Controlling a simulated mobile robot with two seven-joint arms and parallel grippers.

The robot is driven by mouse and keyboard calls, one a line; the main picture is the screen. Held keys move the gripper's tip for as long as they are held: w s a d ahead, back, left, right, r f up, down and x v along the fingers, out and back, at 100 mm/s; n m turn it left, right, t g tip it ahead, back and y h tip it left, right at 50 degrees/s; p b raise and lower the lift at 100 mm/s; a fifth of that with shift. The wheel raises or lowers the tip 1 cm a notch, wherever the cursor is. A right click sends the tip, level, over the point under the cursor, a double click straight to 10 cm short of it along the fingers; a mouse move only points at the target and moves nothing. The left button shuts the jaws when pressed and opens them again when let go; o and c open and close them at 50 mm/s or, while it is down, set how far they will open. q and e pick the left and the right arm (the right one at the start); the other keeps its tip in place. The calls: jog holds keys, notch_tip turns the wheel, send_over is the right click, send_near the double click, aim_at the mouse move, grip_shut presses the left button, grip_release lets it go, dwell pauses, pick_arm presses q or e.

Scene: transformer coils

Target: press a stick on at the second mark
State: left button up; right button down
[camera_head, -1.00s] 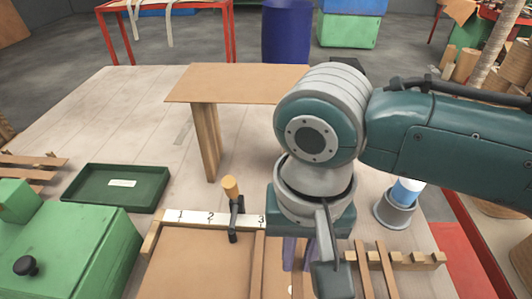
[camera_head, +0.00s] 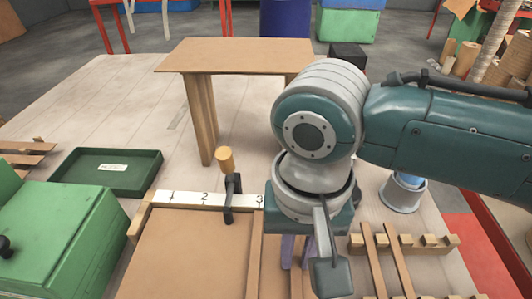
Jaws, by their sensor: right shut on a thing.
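A brown board (camera_head: 190,255) lies at the front with a white strip (camera_head: 185,197) along its far edge, marked 1, 2 and 3. A dark clamp (camera_head: 229,200) with a wooden handle stands on the strip between marks 2 and 3. A thin wooden stick (camera_head: 256,250) runs front to back near mark 3. My right gripper (camera_head: 296,252) points down right of the board. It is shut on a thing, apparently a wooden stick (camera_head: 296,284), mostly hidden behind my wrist. My left gripper is not in view.
A notched wooden rack (camera_head: 437,244) with loose sticks (camera_head: 375,262) lies to the right. A grey cup (camera_head: 403,193) stands behind it. A green tray (camera_head: 70,173) and green box (camera_head: 60,240) are left. A small brown stand (camera_head: 235,55) rises behind the strip.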

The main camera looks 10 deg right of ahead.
jog(key=c, duration=0.8)
grip_release()
jog(key=o, duration=0.4)
jog(key=shift+o, duration=0.2)
jog(key=shift+r, duration=0.15)
jog(key=shift+r+p, duration=1.65)
jog(key=shift+p, duration=0.75)
